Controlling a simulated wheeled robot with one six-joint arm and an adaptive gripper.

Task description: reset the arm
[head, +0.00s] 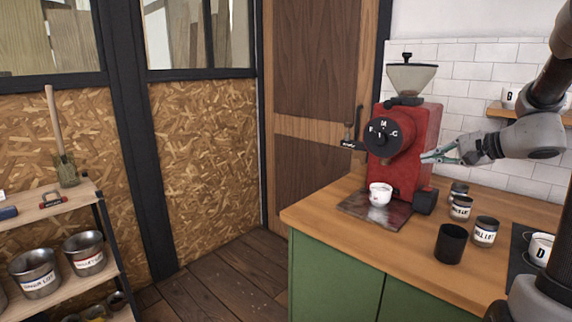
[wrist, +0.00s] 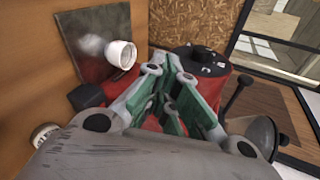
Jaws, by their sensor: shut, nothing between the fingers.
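My gripper (head: 428,157) is at the right side of the red grinder (head: 414,122) in the head view, at about the height of its dial. The fingers are shut with nothing between them. In the wrist view my gripper (wrist: 168,75) points towards the grinder's black dial (wrist: 200,60). I cannot tell whether the fingertips touch the grinder. My arm reaches in from the right edge of the head view.
A white cup (head: 380,194) stands on the dark plate (head: 372,211) before the grinder. A black cup (head: 450,243) and several labelled tins (head: 485,232) stand on the wooden counter (head: 340,236). A shelf (head: 80,205) with metal buckets (head: 85,253) is at left. The floor between is clear.

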